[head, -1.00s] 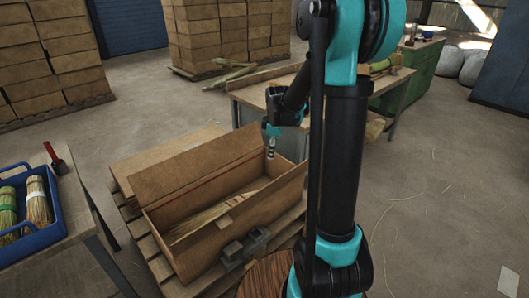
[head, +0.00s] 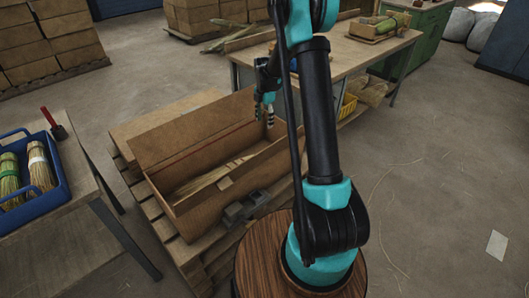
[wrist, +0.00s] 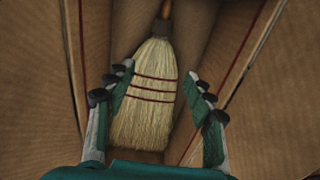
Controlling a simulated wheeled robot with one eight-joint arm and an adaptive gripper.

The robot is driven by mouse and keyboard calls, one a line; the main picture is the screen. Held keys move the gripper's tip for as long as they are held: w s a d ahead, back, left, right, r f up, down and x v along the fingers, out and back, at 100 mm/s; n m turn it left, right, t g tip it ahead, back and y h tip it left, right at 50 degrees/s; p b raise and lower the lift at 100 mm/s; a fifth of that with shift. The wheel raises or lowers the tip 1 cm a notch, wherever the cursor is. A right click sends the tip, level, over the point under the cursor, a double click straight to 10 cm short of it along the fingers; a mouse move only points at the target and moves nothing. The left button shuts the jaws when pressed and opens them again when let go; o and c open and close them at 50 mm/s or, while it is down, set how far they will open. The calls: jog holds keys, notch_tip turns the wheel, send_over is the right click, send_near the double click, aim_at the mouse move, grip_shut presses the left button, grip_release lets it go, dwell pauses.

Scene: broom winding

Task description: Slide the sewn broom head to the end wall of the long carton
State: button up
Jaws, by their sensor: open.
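A broom head (wrist: 150,105) of pale straw with red stitched bands lies in the long carton, in the wrist view. Its brown handle (wrist: 166,10) points away at the top. My gripper (wrist: 160,82) is open, with one finger on each side of the stitched part; I cannot tell whether they touch it. In the head view the open brown carton (head: 195,204) holds pale straw (head: 215,177), partly hidden by the near wall. My gripper (head: 263,112) shows over the carton's far right end, its fingers pointing down.
The carton sits on a wooden pallet (head: 165,228). A grey metal block (head: 245,208) is by its near wall. A blue crate (head: 33,180) with straw bundles stands on a table at left. A workbench (head: 340,62) stands behind my arm. Open floor lies at right.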

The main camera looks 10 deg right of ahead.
notch_tip(320, 180, down, 23)
jog(key=shift+f, duration=0.1)
dwell(1.2)
jog(key=shift+s+a, duration=0.1)
jog(key=shift+a, duration=0.05)
jog(key=shift+s+a, duration=0.2)
jog(key=shift+a, duration=0.1)
